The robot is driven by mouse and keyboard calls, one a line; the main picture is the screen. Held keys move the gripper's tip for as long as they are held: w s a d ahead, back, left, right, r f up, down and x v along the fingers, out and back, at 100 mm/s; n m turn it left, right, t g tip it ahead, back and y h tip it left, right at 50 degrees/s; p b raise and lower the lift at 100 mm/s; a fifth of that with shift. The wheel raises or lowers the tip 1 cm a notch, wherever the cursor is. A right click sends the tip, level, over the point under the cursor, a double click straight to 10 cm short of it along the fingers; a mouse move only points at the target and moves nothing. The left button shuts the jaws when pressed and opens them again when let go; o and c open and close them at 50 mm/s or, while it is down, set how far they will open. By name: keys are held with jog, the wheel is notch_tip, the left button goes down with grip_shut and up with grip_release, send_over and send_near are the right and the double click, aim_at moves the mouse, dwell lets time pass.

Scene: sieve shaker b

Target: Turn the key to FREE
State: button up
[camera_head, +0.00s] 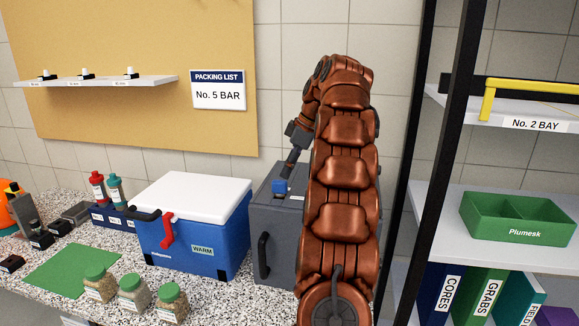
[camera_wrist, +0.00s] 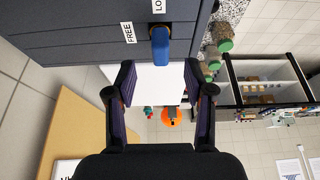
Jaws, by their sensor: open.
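A dark grey cabinet (camera_head: 260,235) stands on the counter beside the blue cooler, with a blue key (camera_head: 280,186) on its top. In the wrist view the blue key (camera_wrist: 160,47) sits on a dark base, its long side running up and down the picture. A FREE label (camera_wrist: 129,33) lies to its left, and a partly cut-off label reading "LO" (camera_wrist: 159,6) lies beyond its upper end. My gripper (camera_wrist: 160,78) is open and empty, with its fingertips apart on either side of the key's line, just short of it. In the head view my gripper (camera_head: 287,170) is above the key, partly hidden.
A blue cooler with a white lid (camera_head: 190,195) stands close left of the cabinet. Jars (camera_head: 133,292) and a green mat (camera_head: 72,268) lie farther left. A black-framed shelf (camera_head: 450,110) with a green tray (camera_head: 515,222) stands to the right of my arm.

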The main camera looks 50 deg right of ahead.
aim_at(282, 181)
jog(key=b+x, duration=0.4)
jog(key=x, duration=0.1)
jog(key=shift+s, duration=0.1)
jog(key=shift+x, duration=1.2)
jog(key=shift+c, duration=0.4)
grip_shut()
jog(key=shift+o, duration=0.3)
grip_release()
jog(key=shift+r, duration=0.1)
jog(key=shift+r, duration=0.4)
jog(key=s+d, duration=0.2)
jog(key=s, duration=0.1)
jog(key=s+d, duration=0.1)
jog(key=s, duration=0.3)
jog(key=s+d, duration=0.2)
jog(key=s, duration=0.2)
jog(key=shift+d, duration=0.35)
